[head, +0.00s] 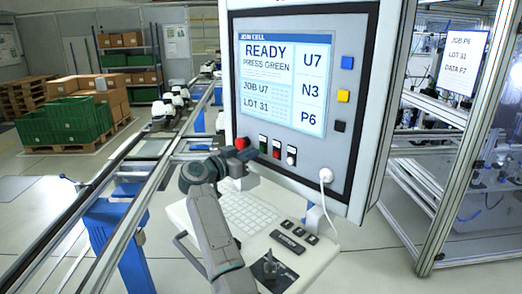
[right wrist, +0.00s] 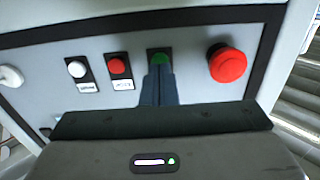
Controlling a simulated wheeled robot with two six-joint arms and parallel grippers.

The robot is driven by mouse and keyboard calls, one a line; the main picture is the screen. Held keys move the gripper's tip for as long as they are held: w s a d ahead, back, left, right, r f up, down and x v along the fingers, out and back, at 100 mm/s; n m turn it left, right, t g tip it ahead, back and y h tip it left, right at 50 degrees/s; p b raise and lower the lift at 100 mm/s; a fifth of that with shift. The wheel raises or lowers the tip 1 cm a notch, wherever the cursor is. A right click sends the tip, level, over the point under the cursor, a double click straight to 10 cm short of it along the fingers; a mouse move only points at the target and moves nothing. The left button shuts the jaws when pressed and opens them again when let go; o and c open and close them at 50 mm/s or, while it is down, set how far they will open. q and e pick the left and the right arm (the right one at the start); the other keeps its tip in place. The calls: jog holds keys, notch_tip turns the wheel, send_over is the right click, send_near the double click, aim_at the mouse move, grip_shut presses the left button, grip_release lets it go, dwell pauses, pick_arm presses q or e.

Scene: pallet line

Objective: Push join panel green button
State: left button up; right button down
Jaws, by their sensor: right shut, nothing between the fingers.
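The join panel (head: 350,165) is a light grey box with a black border and a lit screen (head: 282,82) reading "READY, PRESS GREEN". The green button (head: 263,141) is in the row below the screen, between a red emergency knob (head: 241,143) and a small red button (head: 277,148). My right gripper (head: 257,155) is shut and empty in front of this row. In the right wrist view, its closed fingertips (right wrist: 160,70) overlap the lower part of the green button (right wrist: 160,58). I cannot tell whether they touch it. My left gripper is out of view.
The red knob (right wrist: 228,64) is close beside the fingers; the small red button (right wrist: 117,66) and a white button (right wrist: 76,69) are on the other side. A keyboard shelf (head: 322,240) juts out below the panel. A conveyor (head: 118,182) runs at the left.

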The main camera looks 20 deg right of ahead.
jog(key=shift+w+d, duration=0.25)
jog(key=shift+d, duration=0.2)
dwell(0.9)
jog(key=shift+w+d+r, duration=0.1)
jog(key=shift+d+r, duration=0.15)
jog(key=shift+r, duration=0.2)
dwell(0.8)
jog(key=shift+a+f, duration=0.1)
jog(key=shift+f, duration=0.05)
jog(key=shift+s+a+f, duration=0.2)
jog(key=shift+s+f, duration=0.05)
jog(key=shift+f, duration=0.1)
jog(key=shift+s+a, duration=0.2)
jog(key=shift+a, duration=0.45)
jog(key=shift+v, duration=0.95)
